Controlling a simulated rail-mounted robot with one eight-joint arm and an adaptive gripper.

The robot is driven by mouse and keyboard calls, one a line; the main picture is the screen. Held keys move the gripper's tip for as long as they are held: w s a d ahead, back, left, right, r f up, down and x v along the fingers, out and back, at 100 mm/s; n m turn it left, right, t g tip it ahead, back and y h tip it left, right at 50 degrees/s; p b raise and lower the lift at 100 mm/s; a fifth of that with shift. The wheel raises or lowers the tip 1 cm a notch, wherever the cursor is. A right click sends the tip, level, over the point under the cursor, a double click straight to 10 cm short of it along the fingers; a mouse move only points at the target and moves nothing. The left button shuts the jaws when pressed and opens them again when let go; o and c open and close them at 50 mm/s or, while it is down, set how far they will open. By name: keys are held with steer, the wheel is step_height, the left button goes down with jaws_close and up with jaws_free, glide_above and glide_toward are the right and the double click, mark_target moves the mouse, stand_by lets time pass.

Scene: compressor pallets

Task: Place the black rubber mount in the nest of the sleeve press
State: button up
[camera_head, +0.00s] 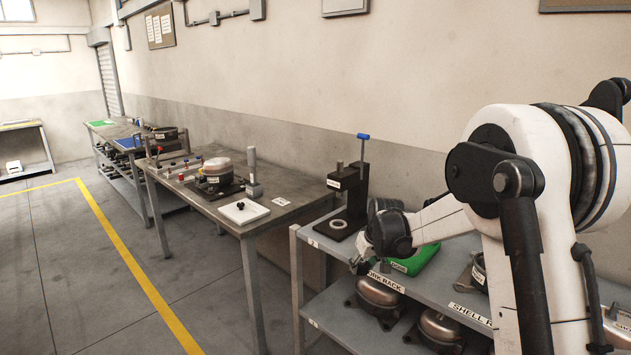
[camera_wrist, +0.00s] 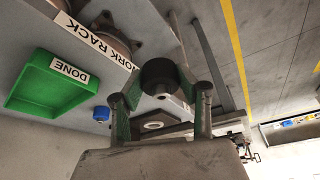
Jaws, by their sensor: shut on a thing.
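My gripper (camera_head: 361,264) is over the front left part of the rack's top shelf, in front of the sleeve press (camera_head: 352,195), which has a blue handle and a black frame. The press nest looks like a pale ring (camera_head: 338,224) on its dark base; it appears empty. In the wrist view my gripper (camera_wrist: 160,80) is shut on the black rubber mount (camera_wrist: 158,72), a short dark cylinder with a lighter end, between its fingertips. The mount is apart from the nest.
Compressors (camera_head: 379,292) stand on the lower shelf. A workbench (camera_head: 285,187) with a compressor (camera_head: 215,169) and a white board (camera_head: 243,217) is to the left.

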steer(key=s+d+f+m, duration=0.1)
steer(key=s+f, duration=0.2)
steer(key=s, duration=0.4)
steer(key=s+d+f+m+h, duration=0.1)
steer(key=s+d+f, duration=0.1)
steer(key=s, duration=0.6)
steer(key=s+d+f+m, duration=0.1)
steer(key=s+f, duration=0.3)
steer(key=s, duration=0.3)
steer(key=shift+s+d+m, duration=0.15)
steer(key=shift+d+m, duration=0.05)
steer(key=shift+m, duration=0.2)
steer(key=shift+f, duration=0.1)
